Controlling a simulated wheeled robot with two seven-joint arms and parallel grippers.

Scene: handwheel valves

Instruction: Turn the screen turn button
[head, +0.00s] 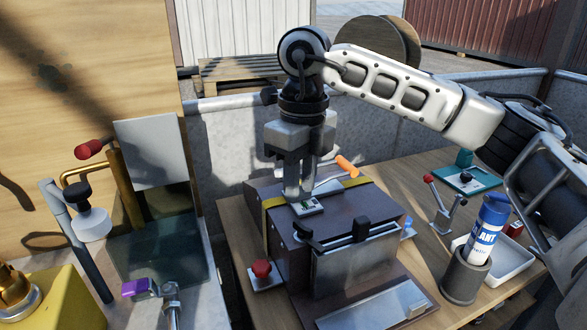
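A dark metal box machine (290,240) stands on the wooden table. On its top is a small pale plate (314,209) with a green and dark part, which may be the screen turn button; I cannot tell for sure. My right gripper (300,196) points straight down over this plate, with its fingertips at or just above it. The fingers hide much of the plate, and I cannot tell whether they touch or grip anything. A grey flat panel (150,153), perhaps a screen, stands tilted at the left. My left gripper is not in view.
An orange-handled tool (346,166) lies on the box behind my gripper. A red knob (261,268) is at its front left. A blue spray can (487,228) in a dark cup (464,277), a white tray (505,262) and a red-tipped lever (430,180) stand to the right.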

